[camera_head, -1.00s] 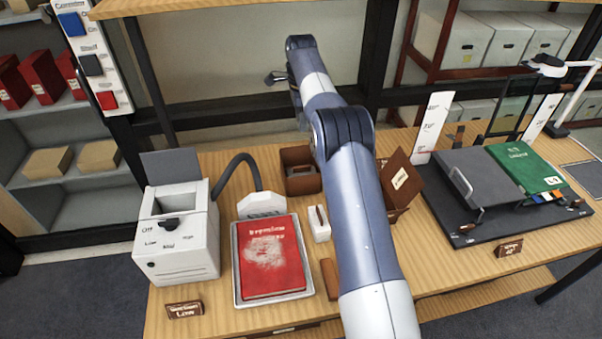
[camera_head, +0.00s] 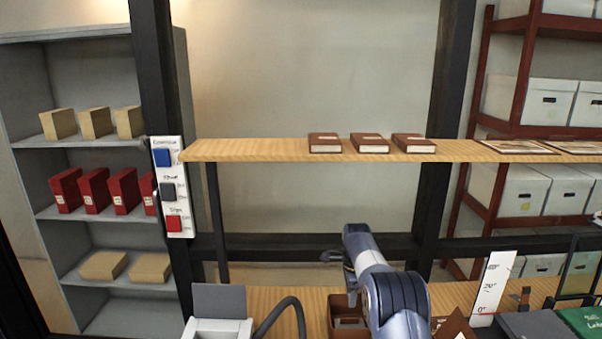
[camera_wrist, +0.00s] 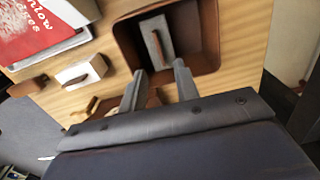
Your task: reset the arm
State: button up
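My arm (camera_head: 400,300) rises from the bottom of the head view and reaches over the table. Its end with my gripper (camera_head: 346,264) points away to the left, small and partly hidden by the arm there. In the wrist view my gripper (camera_wrist: 160,80) has its two fingers apart, with nothing clearly held between them. The fingers are above the near edge of an open brown box (camera_wrist: 207,40).
The wrist view also shows a second pale block (camera_wrist: 80,73) and a red book (camera_wrist: 40,25) on a tray. A wooden shelf (camera_head: 250,150) bearing brown books (camera_head: 370,143) crosses above the arm. A white machine (camera_head: 215,328) stands left; a white scale card (camera_head: 494,285) stands right.

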notch_tip(320, 180, up, 4)
jog(key=shift+s+f+p, duration=0.1)
jog(key=shift+f+p, duration=0.15)
jog(key=shift+p, duration=0.3)
jog(key=shift+f, duration=0.1)
